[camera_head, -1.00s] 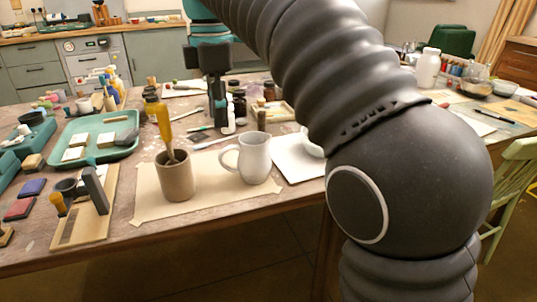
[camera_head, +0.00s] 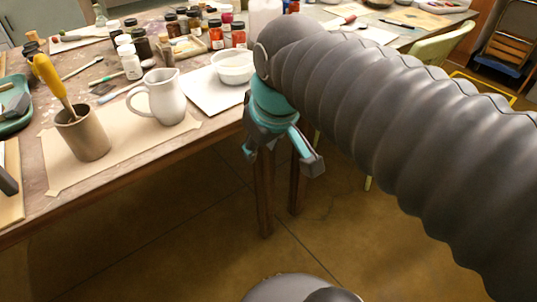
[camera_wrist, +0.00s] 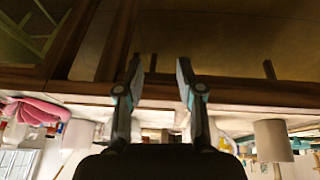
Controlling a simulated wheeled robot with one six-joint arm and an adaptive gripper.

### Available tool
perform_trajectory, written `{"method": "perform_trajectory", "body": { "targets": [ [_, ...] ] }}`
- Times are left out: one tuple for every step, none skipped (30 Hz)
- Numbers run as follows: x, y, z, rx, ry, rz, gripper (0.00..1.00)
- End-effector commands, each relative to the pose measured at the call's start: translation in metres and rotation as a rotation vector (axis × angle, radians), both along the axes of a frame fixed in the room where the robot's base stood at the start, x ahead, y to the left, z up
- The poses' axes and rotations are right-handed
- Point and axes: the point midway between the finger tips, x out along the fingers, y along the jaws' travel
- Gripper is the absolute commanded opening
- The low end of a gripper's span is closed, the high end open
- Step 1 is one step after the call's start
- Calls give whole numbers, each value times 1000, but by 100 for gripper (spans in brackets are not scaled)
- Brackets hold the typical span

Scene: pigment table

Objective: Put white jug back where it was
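The white jug (camera_head: 168,98) stands upright on a tan paper sheet (camera_head: 120,146) near the table's front edge, its handle to the left in the head view. My gripper (camera_head: 282,160) hangs to the right of the jug, past the table's front edge and over the floor, pointing down. It is clear of the jug. Its two fingers are spread with nothing between them, and the wrist view shows the same fingers (camera_wrist: 159,66) apart and empty.
A brown cup (camera_head: 83,136) with a yellow-handled tool stands left of the jug. A white bowl (camera_head: 234,67) on a white sheet (camera_head: 205,94) lies to its right. Several bottles and jars (camera_head: 143,46) stand behind. Bare floor (camera_head: 150,235) lies in front of the table.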

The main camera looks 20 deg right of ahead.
Motion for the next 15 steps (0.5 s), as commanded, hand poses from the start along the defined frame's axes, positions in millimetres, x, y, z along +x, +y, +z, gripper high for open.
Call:
{"method": "perform_trajectory", "body": {
  "targets": [
    [-13,-8,-15,25,-20,-77,37],
    [-18,-11,-23,39,-30,-118,37],
    [-24,-15,-33,57,-42,-166,37],
    [-28,-17,-39,68,-51,-197,37],
    [-31,-19,-44,79,-57,-225,37],
    [-35,-21,-50,90,-66,-254,37],
    [-37,-22,-53,97,-69,-271,37],
    [-39,-23,-56,102,-73,-286,37],
    [-40,-23,-58,107,-78,-298,37],
    [-41,-24,-60,109,-79,-304,37],
    [-41,-24,-61,111,-79,-308,37],
    [-41,-24,-61,112,-79,-310,37],
    [-41,-24,-61,112,-79,-310,37],
    [-41,-24,-61,112,-79,-310,37],
    [-41,-24,-61,111,-79,-309,37]
  ]
}}
